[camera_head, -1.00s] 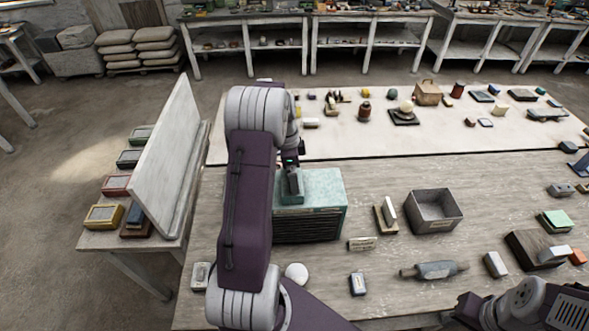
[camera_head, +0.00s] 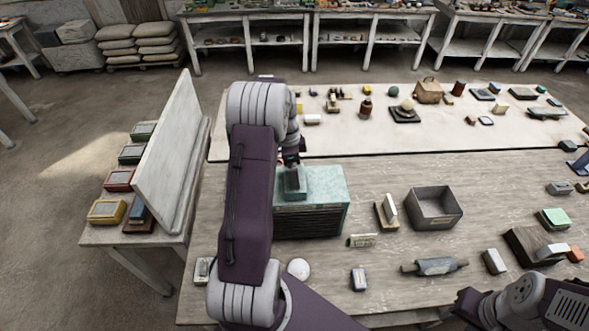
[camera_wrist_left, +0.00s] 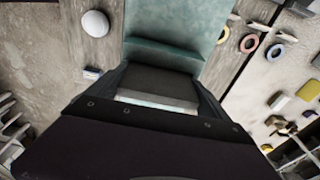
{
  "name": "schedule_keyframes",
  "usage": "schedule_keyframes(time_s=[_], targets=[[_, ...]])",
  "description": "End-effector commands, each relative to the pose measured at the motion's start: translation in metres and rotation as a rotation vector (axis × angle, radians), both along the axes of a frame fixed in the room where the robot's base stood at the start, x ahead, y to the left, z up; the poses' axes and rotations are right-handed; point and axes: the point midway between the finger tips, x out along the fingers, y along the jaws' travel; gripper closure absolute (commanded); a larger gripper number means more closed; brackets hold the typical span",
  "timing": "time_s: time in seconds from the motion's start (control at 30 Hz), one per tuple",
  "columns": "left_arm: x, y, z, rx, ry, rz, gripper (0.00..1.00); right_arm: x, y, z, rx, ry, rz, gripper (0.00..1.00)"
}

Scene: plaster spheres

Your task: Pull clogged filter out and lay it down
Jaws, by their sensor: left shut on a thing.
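A teal box (camera_head: 325,187) with a dark slatted front stands on the bench, left of centre. My left gripper (camera_head: 292,162) is over its top, shut on a piece I take to be the clogged filter. In the head view a teal-grey block (camera_head: 295,184) shows just below the jaws at the box's top. In the left wrist view the gripper (camera_wrist_left: 158,98) has a dark grey slab with a pale edge, likely the filter (camera_wrist_left: 158,82), between its fingers, close to the teal box (camera_wrist_left: 180,20). How deep the filter sits is hidden. My right gripper's fingers are out of view.
A grey open bin (camera_head: 435,208) stands right of the box, with a small block stand (camera_head: 385,214) between. A white ball (camera_head: 299,268) and a grey roller-shaped thing (camera_head: 435,266) lie nearer. A pale upright panel (camera_head: 170,155) stands left. Bare bench shows between these.

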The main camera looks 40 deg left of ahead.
Motion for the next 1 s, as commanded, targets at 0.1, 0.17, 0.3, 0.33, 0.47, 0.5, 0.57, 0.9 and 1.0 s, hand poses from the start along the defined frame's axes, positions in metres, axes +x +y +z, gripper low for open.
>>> schedule_keyframes(time_s=[0.1,0.17,0.3,0.33,0.47,0.5,0.57,0.9,1.0], targets=[[0.001,0.000,0.009,0.000,-0.001,0.000,0.58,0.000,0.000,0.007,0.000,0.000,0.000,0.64],[0.001,0.000,0.012,0.000,-0.001,0.000,0.58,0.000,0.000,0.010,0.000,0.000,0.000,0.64],[0.001,0.000,0.019,0.000,-0.001,0.000,0.58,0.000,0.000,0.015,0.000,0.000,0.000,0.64],[0.001,0.000,0.021,0.000,-0.001,0.000,0.58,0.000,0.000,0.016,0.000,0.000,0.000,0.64],[0.001,0.000,0.027,0.001,-0.002,0.000,0.58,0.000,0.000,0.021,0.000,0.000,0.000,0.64],[0.000,0.000,0.029,0.001,-0.002,0.000,0.58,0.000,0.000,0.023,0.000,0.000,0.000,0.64],[0.001,0.000,0.032,0.001,-0.002,0.000,0.58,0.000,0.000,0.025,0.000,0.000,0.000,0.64],[0.000,0.000,0.048,0.001,-0.001,0.000,0.58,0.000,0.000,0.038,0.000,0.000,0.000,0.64],[0.000,0.000,0.053,0.001,-0.001,0.000,0.58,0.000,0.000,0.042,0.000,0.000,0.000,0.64]])
